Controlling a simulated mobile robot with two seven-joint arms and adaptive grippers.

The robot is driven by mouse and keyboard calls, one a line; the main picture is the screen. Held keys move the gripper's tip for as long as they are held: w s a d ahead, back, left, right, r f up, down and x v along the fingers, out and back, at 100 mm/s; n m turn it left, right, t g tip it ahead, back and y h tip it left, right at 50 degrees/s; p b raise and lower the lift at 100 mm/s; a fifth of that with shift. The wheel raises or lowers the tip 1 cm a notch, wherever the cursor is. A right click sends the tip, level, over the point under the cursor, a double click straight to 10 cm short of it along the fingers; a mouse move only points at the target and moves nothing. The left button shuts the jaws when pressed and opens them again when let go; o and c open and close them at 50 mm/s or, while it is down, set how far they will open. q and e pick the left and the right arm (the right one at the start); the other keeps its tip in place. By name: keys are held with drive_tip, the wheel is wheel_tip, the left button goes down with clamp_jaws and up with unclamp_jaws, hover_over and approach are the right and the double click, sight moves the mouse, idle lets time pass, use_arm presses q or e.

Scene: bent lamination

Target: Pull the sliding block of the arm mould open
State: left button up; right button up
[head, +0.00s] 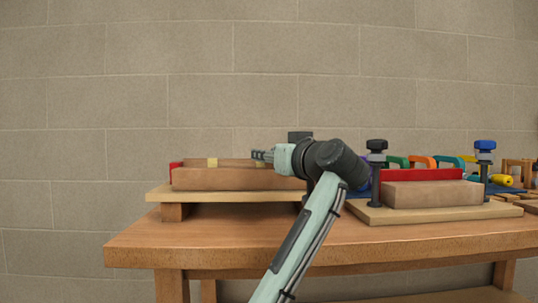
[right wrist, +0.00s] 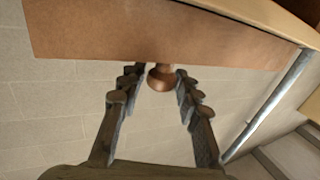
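In the head view a long wooden mould (head: 235,180) with a red end piece (head: 176,172) and yellowish tabs lies on a raised board at left. I cannot tell for sure which part is the sliding block. My right gripper (head: 262,156) points left over the mould's upper right part. In the right wrist view a brown block face (right wrist: 160,38) fills the top, with a round brown knob (right wrist: 161,78) at its lower edge. My right gripper (right wrist: 152,88) is open, fingertips on both sides of the knob, with gaps visible. My left gripper is not in view.
A second mould (head: 430,194) with a red strip stands at right on a board, between clamps with black (head: 377,145) and blue (head: 485,145) knobs. Coloured clamps (head: 422,161) stand behind it. A grey rod (right wrist: 265,105) shows in the right wrist view. The table's left front (head: 190,236) is clear.

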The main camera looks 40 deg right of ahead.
drive_tip(key=shift+o, duration=0.7)
drive_tip(key=s+a, duration=0.1)
drive_tip(key=s, duration=0.6)
drive_tip(key=shift+s, duration=0.2)
drive_tip(key=shift+a, duration=0.1)
